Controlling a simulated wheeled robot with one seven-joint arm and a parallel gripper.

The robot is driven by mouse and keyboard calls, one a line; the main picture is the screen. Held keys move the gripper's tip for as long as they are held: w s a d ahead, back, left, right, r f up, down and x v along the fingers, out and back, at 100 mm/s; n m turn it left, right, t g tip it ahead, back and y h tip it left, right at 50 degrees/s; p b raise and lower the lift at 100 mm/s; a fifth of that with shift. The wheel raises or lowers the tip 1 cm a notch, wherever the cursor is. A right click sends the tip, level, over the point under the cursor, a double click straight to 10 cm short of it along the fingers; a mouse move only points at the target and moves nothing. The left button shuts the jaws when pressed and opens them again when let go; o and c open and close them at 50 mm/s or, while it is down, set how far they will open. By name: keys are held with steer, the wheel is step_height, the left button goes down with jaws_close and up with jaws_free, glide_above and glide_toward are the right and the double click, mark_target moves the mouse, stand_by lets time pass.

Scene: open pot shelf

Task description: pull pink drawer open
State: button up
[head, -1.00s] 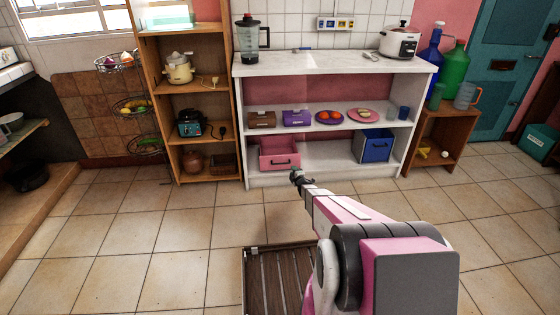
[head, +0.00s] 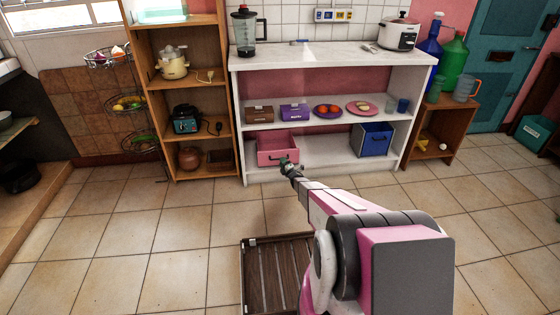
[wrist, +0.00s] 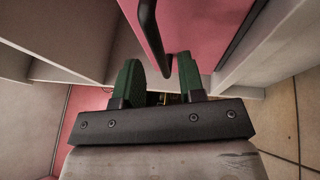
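The pink drawer (head: 268,151) is an open-topped bin on the bottom shelf of the white shelf unit, at its left end. Its front also fills the upper middle of the wrist view (wrist: 205,30). Its dark bar handle (wrist: 149,32) runs down the front, and the handle's lower end shows near the gap between my fingertips. My gripper (head: 285,162) is at the drawer's front, by its right part. In the wrist view my gripper (wrist: 160,78) has its two green fingers apart. I cannot tell whether the fingers touch the handle or drawer.
A blue bin (head: 374,139) stands at the right of the same shelf. The white shelf unit (head: 320,62) bears trays and plates above. A wooden shelf (head: 186,91) stands close on the left. The tiled floor (head: 200,232) in front is largely clear.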

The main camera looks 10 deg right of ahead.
steer(key=x, duration=0.3)
steer(key=shift+w+a, duration=0.1)
steer(key=shift+w, duration=0.1)
jaws_close()
steer(key=shift+s, duration=0.1)
